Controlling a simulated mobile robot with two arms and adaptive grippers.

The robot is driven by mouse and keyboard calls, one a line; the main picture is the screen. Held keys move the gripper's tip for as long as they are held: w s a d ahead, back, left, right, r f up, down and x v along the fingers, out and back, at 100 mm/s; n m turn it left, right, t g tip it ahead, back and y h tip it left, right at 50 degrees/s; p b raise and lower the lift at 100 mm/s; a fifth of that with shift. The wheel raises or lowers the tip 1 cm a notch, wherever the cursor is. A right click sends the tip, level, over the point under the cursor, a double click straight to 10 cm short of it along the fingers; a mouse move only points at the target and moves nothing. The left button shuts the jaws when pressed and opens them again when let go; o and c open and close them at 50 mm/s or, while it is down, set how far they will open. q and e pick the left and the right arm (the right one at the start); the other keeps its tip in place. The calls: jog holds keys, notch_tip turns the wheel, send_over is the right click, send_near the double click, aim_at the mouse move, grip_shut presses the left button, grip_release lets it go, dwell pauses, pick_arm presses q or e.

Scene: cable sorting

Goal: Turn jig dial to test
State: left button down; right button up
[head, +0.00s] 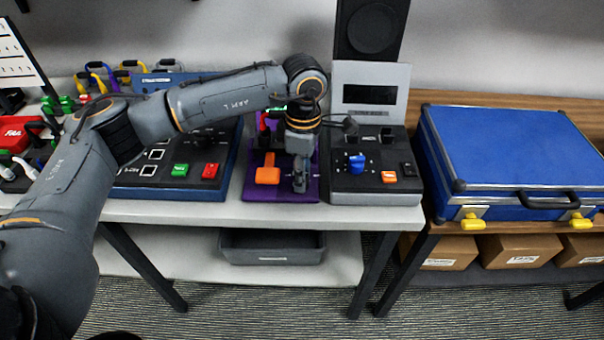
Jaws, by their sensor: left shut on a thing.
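A purple jig plate (250,190) lies on the white bench, with an orange lever (267,170) at its left. My left gripper (300,187) points down over the right side of this plate. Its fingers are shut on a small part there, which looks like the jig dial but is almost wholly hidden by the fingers. The dial's setting and any marks around it cannot be read. My right gripper is not in view.
Just right stands a grey tester with a blue knob (356,163), an orange button (389,177) and a raised screen panel (371,93). Left is a dark panel with green (180,170) and red (210,171) buttons. A blue case (510,150) lies on the right table.

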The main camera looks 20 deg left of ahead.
pick_arm(q)
jog(key=shift+w+r, duration=0.15)
jog(key=c, duration=1.3)
grip_release()
jog(key=shift+c, duration=0.2)
notch_tip(320, 180, up, 12)
jog(key=shift+w, duration=0.3)
jog(key=shift+s, duration=0.1)
